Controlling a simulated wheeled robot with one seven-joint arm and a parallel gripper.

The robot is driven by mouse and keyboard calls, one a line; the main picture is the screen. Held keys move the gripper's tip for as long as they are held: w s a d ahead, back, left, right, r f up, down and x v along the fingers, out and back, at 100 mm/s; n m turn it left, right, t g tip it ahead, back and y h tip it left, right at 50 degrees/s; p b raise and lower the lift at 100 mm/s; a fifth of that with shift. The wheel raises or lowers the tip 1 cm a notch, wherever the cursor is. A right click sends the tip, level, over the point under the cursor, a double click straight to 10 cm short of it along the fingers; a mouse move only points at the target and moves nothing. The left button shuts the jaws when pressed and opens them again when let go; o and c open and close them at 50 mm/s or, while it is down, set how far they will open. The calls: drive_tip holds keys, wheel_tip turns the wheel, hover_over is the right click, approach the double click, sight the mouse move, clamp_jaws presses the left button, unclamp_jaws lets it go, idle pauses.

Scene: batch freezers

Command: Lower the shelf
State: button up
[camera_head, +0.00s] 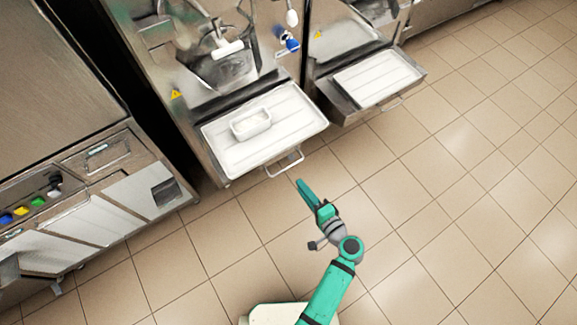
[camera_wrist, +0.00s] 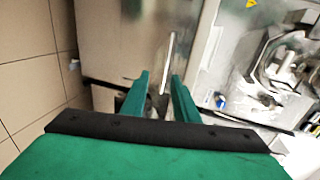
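The shelf (camera_head: 290,112) of the nearer batch freezer is a white ribbed tray in a steel frame, sticking out at the front. A small white container (camera_head: 250,122) stands on it. A metal handle (camera_head: 285,163) hangs at the shelf's front edge. My gripper (camera_head: 303,188) is in front of and below this handle, pointing toward it. In the wrist view my gripper (camera_wrist: 160,78) is open, with two green fingers apart. A thin metal bar, which looks like the handle (camera_wrist: 168,58), shows just beyond the fingertips. I cannot tell whether the fingers touch it.
A second freezer with its own white shelf (camera_head: 372,80) and handle stands to the right. A steel unit (camera_head: 120,190) with coloured knobs stands at the left. A steel mixing bowl area (camera_head: 220,65) is above the shelf. The tiled floor (camera_head: 450,200) is clear to the right.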

sight(288, 167)
drive_tip(key=x, duration=0.3)
drive_tip(key=r+x, duration=0.1)
drive_tip(key=x, duration=0.7)
drive_tip(key=shift+w+d+r, duration=0.1)
drive_tip(key=shift+w+r, duration=0.1)
drive_tip(key=shift+w, duration=0.05)
clamp_jaws()
